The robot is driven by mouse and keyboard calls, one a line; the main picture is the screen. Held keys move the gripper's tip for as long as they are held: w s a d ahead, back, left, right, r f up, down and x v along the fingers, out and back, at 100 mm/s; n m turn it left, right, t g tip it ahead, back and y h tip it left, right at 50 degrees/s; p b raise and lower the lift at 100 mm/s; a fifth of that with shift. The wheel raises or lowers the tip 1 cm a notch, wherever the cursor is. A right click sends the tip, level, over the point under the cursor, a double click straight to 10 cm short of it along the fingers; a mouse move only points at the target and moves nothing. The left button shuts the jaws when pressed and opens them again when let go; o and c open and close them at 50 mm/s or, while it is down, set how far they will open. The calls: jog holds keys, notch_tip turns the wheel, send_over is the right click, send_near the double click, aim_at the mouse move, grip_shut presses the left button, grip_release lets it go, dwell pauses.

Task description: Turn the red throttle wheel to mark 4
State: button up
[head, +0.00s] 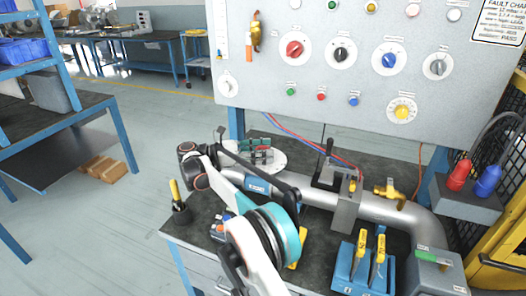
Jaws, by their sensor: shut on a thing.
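A pale round dial plate (278,162) lies at the left end of the metal pipe, facing mostly upward. A small patch of red, which looks like the red throttle wheel (263,148), shows on it. My gripper (258,153), with dark and green parts, is over the plate, with the red between its fingers. It looks shut on the wheel. My gripper and arm hide most of the wheel. The marks and the pointer are too small to read.
The upright panel (300,110) behind carries red, black, blue, grey and yellow knobs. The pipe (390,212) runs right, with a brass valve (388,192). A blue block (352,272) with yellow-handled levers stands in front. A dark cup (181,215) holds a yellow-handled tool at the left edge.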

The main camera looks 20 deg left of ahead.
aim_at(264, 149)
dwell(0.4)
jog(key=o, duration=1.1)
jog(key=shift+w+d, duration=0.1)
jog(key=shift+r, duration=0.1)
notch_tip(264, 149, up, 10)
jog(key=shift+f, duration=0.1)
